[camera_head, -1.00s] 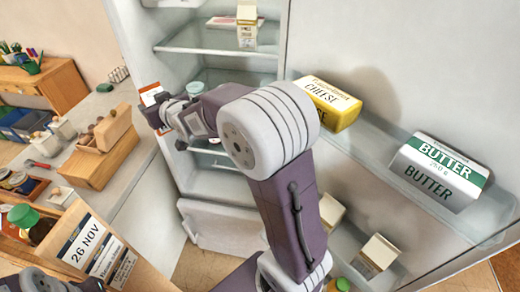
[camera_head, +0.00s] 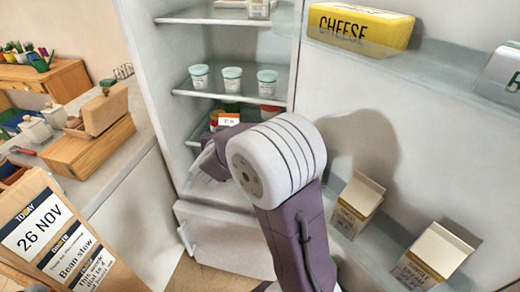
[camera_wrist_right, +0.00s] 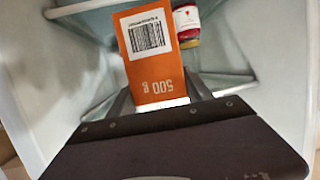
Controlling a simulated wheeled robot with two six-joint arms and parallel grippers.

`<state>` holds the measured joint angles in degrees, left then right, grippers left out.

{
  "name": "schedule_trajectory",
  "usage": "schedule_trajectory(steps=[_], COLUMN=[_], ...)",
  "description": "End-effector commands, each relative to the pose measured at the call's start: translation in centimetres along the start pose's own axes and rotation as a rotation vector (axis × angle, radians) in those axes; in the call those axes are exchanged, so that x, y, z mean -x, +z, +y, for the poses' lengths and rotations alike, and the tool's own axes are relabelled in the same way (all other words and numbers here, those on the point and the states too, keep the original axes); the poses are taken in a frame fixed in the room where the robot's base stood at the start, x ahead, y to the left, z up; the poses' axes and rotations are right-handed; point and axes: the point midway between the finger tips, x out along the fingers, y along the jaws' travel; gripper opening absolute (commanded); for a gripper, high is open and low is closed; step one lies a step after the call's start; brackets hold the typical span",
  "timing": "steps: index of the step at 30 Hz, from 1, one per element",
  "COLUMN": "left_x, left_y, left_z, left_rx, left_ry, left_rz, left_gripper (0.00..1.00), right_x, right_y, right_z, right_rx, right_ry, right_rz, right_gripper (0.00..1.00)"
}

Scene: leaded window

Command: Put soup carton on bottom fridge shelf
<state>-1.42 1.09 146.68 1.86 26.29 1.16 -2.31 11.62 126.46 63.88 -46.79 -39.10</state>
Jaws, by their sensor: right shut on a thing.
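The soup carton, an orange box (camera_wrist_right: 150,55) with a white barcode label and "500 g" on it, is between the fingers of my right gripper (camera_wrist_right: 160,100) in the right wrist view. In the head view a small orange and white part of the carton (camera_head: 228,120) shows just above my right gripper (camera_head: 208,158), inside the open fridge. It is at about the height of the bottom fridge shelf (camera_head: 194,136); my arm hides most of that shelf, and I cannot tell whether the carton touches it. My left gripper is not clearly in view.
A jar (camera_wrist_right: 187,25) stands just beside the carton. White tubs with teal lids (camera_head: 232,78) stand on the shelf above. The open door on the right holds cheese (camera_head: 360,25) and small cartons (camera_head: 357,205). A drawer front (camera_head: 225,238) is below.

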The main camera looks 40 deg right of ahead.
Motion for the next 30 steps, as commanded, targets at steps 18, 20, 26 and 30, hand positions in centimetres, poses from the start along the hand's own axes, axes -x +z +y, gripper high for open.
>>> schedule_trajectory(steps=[18,20,26,30], left_x=[5.2,4.5,4.5,4.7], left_y=[-0.6,-0.5,-0.5,-0.5], left_z=[0.1,0.1,0.1,0.1], left_rx=[0.000,0.000,0.000,0.000], left_ry=[0.000,0.000,0.000,0.000], left_rz=[0.001,0.002,0.000,0.000], left_gripper=[0.80,0.80,0.80,0.80], right_x=[-4.9,-7.0,-12.8,-15.3], right_y=[0.8,1.3,-0.4,-1.2], right_z=[6.3,6.6,7.6,8.0], right_rx=[-0.054,-0.061,-0.061,-0.059], right_ry=[0.184,0.182,0.179,0.177], right_rz=[0.000,0.004,0.007,0.006], right_gripper=[0.00,0.00,0.00,0.00])
